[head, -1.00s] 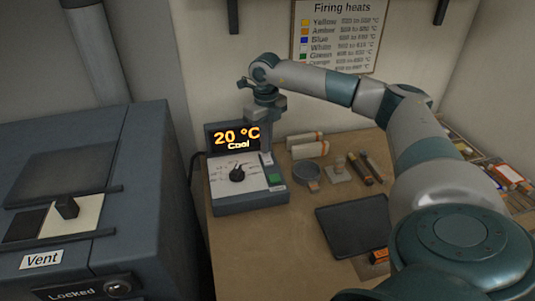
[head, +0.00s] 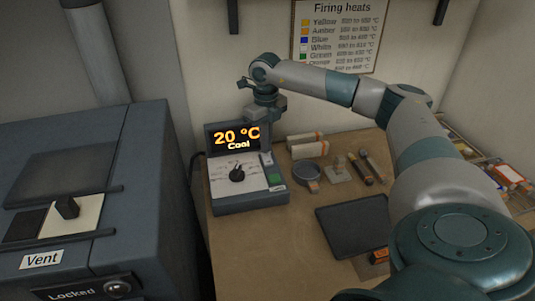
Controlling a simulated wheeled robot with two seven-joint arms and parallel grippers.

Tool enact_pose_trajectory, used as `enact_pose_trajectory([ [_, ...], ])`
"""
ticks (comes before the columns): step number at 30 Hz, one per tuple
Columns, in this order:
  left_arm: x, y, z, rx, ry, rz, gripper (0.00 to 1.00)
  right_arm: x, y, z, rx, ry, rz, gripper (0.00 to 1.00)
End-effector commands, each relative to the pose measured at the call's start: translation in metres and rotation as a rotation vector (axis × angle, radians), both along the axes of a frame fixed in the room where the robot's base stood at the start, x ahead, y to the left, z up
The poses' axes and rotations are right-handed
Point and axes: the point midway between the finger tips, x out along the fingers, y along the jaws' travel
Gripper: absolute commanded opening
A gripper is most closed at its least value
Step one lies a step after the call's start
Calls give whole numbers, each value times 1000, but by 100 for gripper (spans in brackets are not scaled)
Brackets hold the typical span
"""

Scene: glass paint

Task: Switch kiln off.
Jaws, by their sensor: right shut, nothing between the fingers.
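The kiln controller (head: 250,202) is a grey box on the workbench. Its display (head: 232,137) reads "20 °C" and "Cool" in orange. A black dial (head: 237,174) sits on its pale sloped face. A green square (head: 275,180) and a small switch-like part (head: 267,159) are at its right side. My right gripper (head: 266,148) points down, shut and empty, just above and behind that right side. Whether it touches the controller I cannot tell. The kiln (head: 150,190) stands at left with a "Vent" label and a "Locked" lock (head: 117,287). My left gripper is out of view.
A dark flat plate (head: 354,226) lies nearer. A "Firing heats" chart (head: 336,35) hangs on the wall. The bench's front left is clear.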

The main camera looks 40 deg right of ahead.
Motion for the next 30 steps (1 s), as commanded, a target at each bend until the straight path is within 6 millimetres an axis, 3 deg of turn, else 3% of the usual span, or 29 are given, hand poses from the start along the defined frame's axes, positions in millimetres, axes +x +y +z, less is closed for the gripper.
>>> enact_pose_trajectory([
  [30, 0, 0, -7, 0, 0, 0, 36, 0, 0, -10, 0, 0, 0, 0],
])
